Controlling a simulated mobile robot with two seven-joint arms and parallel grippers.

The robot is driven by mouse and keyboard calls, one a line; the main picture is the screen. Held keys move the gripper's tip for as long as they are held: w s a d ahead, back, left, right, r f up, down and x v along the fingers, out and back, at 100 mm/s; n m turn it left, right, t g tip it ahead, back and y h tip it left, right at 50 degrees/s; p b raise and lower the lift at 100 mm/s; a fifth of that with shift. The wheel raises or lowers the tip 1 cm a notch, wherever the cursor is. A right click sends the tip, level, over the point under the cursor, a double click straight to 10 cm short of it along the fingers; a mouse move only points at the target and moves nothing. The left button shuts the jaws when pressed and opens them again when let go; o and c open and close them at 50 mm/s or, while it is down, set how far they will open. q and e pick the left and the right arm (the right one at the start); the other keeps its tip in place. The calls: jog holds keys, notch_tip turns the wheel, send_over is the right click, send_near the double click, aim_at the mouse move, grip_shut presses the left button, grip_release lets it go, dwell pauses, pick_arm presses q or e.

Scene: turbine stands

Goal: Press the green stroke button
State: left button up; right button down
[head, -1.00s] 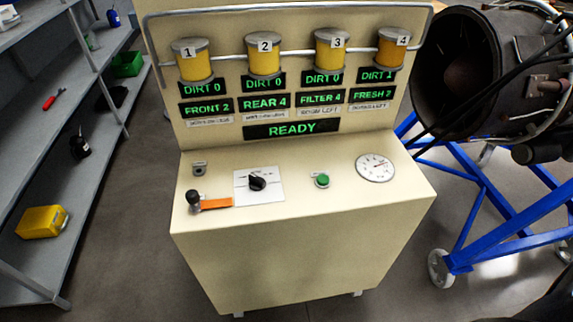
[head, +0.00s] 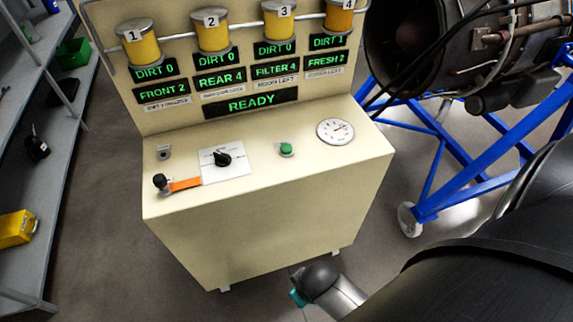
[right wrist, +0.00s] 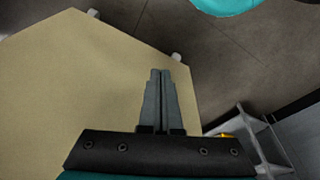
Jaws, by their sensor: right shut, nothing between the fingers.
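The green stroke button (head: 286,149) sits on the sloping top of the cream console (head: 250,220), between the black rotary knob (head: 222,158) and the round white dial (head: 335,132). Nothing touches it in the head view. My right gripper (right wrist: 161,72) shows in the right wrist view with its two grey fingers together and nothing between them. A plain cream side of the console (right wrist: 70,95) lies behind and left of the fingers. The button is out of the right wrist view. My right arm enters the head view at lower right, below the console. My left gripper is in neither view.
A black-handled lever with an orange strip (head: 185,184) is at the console's left. Its back panel carries numbered yellow canisters and a READY display (head: 251,103). A turbine on a blue stand (head: 480,170) is at right. Grey shelves (head: 60,165) are at left.

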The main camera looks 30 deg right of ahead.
notch_tip(320, 180, up, 20)
jog(key=w+t+p, duration=0.1)
jog(key=w, duration=0.1)
jog(key=w+n+t+y, duration=0.1)
jog(key=w+n+t, duration=0.35)
jog(key=w, duration=1.25)
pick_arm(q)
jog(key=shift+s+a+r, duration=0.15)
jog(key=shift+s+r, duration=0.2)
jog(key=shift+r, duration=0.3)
pick_arm(e)
jog(key=w+d+r+n, duration=0.1)
jog(key=w+d+r, duration=0.1)
jog(key=w+d, duration=0.4)
jog(key=w+d+r+n+t+h, duration=0.1)
jog(key=w+d+r, duration=0.2)
jog(key=d, duration=0.7)
jog(key=w, duration=0.2)
jog(key=shift+w+d+r+h, duration=0.2)
jog(key=shift+w+h, duration=0.1)
jog(key=shift+w, duration=0.1)
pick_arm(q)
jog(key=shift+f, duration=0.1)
pick_arm(e)
jog(key=shift+f, duration=0.1)
